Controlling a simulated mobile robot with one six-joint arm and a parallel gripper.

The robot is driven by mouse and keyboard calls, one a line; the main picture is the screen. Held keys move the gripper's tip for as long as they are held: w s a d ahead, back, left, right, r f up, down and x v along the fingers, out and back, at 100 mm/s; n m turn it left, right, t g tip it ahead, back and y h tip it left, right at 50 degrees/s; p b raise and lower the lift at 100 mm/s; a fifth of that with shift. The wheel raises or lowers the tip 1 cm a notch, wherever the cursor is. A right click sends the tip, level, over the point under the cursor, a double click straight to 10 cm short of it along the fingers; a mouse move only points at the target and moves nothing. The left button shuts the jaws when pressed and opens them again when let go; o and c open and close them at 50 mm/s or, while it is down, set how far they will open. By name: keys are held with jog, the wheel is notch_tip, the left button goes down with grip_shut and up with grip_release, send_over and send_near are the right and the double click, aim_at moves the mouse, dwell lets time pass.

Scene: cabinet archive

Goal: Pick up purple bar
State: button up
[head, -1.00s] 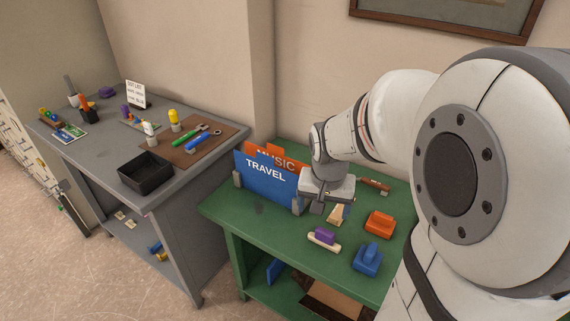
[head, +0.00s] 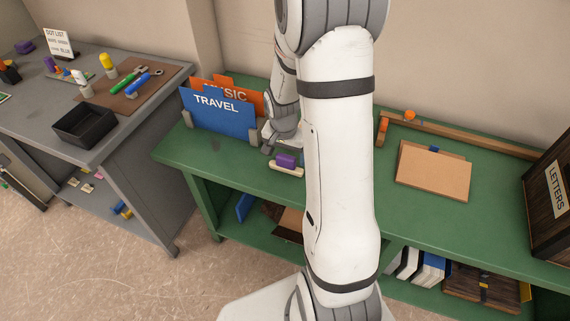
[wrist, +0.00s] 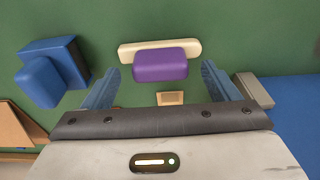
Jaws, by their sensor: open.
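The purple bar (head: 286,160) sits on a cream strip (head: 288,170) on the green bench. In the wrist view the purple bar (wrist: 160,66) lies ahead between the two blue-grey fingers, with the cream strip (wrist: 128,52) showing along its far side. My gripper (wrist: 160,76) is open and holds nothing; whether the fingers are level with the bar I cannot tell. In the head view my gripper (head: 268,142) is just behind and left of the bar, partly hidden by my arm.
A blue block (wrist: 50,68) stands left of the bar in the wrist view. The blue TRAVEL folder (head: 218,112) and its grey bookend (wrist: 254,90) are close on the other side.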

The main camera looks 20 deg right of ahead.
aim_at(286, 156)
notch_tip(286, 156, down, 2)
jog(key=shift+w+d+f, duration=0.1)
jog(key=shift+f, duration=0.05)
jog(key=shift+c, duration=0.5)
jog(key=c, duration=1)
notch_tip(286, 156, up, 10)
jog(key=shift+r, duration=0.1)
jog(key=o, duration=0.5)
jog(key=c, duration=0.4)
